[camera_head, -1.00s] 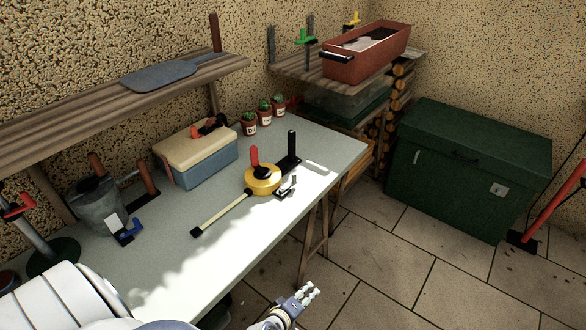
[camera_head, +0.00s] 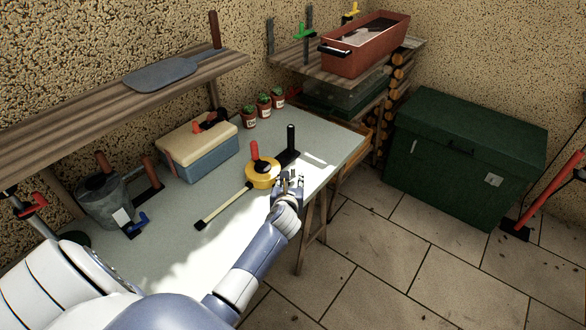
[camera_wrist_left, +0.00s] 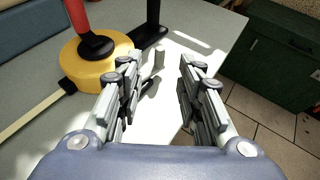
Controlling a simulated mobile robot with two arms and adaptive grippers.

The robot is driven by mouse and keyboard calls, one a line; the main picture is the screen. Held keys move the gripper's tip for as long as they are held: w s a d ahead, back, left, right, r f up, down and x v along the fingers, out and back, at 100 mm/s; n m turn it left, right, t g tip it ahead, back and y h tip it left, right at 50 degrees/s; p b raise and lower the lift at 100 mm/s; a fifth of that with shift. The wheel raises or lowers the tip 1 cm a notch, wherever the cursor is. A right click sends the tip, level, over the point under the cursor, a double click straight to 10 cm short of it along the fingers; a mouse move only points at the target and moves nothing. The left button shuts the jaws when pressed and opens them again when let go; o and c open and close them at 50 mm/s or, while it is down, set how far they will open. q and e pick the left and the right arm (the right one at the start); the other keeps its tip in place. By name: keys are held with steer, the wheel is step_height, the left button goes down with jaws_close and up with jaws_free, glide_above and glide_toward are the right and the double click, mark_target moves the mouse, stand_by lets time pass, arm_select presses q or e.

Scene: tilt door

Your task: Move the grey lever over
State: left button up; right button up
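My left gripper (camera_head: 289,180) is over the right front edge of the table, just beside the yellow round piece (camera_head: 262,175). In the left wrist view its two fingers (camera_wrist_left: 160,88) are open and apart, with nothing held. A small grey lever (camera_wrist_left: 158,60) stands upright on the table beyond the fingertips, seen in the gap between them. In the head view the lever is mostly hidden by the gripper. A red handle (camera_head: 254,150) stands up from the yellow piece, and a black upright handle (camera_head: 291,138) stands behind it. My right gripper is not in view.
A pale bar (camera_head: 226,204) with a black end reaches left from the yellow piece. A blue cooler box (camera_head: 205,160) and small potted cacti (camera_head: 264,105) stand at the back of the table (camera_head: 325,150). A green chest (camera_head: 460,175) is on the floor to the right.

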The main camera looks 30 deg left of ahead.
mark_target(293, 170)
arm_select(q)
steer(key=b+x, duration=0.1)
steer(key=x, duration=0.9)
steer(key=shift+w+a+f+b, duration=0.1)
steer(key=shift+w+a+b, duration=0.05)
steer(key=shift+b, duration=0.25)
jaws_close()
